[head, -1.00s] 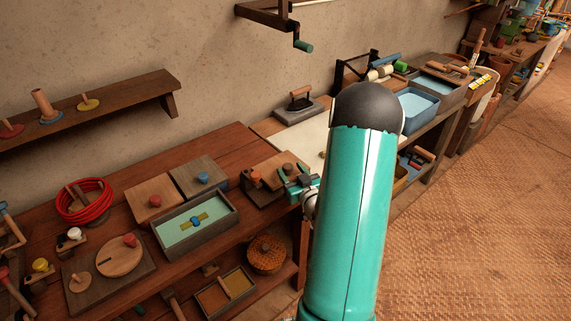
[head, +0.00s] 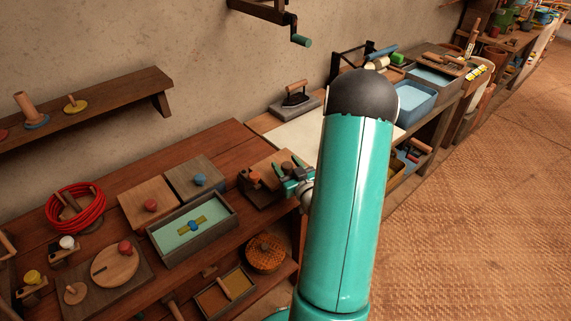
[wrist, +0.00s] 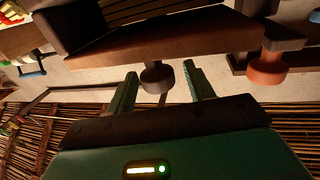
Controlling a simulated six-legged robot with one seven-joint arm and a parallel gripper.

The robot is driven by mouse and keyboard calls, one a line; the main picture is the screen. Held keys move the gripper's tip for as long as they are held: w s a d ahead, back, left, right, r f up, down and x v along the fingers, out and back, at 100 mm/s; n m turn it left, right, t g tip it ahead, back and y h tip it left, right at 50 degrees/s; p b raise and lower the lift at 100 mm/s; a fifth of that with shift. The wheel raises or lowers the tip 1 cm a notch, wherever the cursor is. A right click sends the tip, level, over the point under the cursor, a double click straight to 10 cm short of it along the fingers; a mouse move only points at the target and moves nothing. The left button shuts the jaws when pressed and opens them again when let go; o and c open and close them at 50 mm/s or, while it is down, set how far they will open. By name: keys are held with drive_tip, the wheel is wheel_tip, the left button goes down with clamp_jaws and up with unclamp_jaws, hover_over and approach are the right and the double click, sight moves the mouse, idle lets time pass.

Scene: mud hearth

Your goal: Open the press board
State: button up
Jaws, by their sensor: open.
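The press board, as far as I can tell, is the brown wooden piece (head: 260,192) at the right end of the bench in the head view. My gripper (head: 287,165) is at its right side there and partly covers it. In the wrist view a wooden board (wrist: 165,48) with a dark slatted part spans the top. A dark round knob (wrist: 157,79) sticks out from its edge. My gripper (wrist: 160,78) is open, with one finger on each side of this knob in the picture. I cannot tell whether either finger touches it.
An orange knob (wrist: 268,69) is right of the board in the wrist view. Left of the board, the bench holds a tray (head: 158,243) with a pale blue inside and lidded boxes (head: 147,205). An iron (head: 296,95) stands behind. The floor (head: 480,190) at right is clear.

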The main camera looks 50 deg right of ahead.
drive_tip(key=shift+f, duration=0.1)
clamp_jaws()
drive_tip(key=shift+d, duration=0.1)
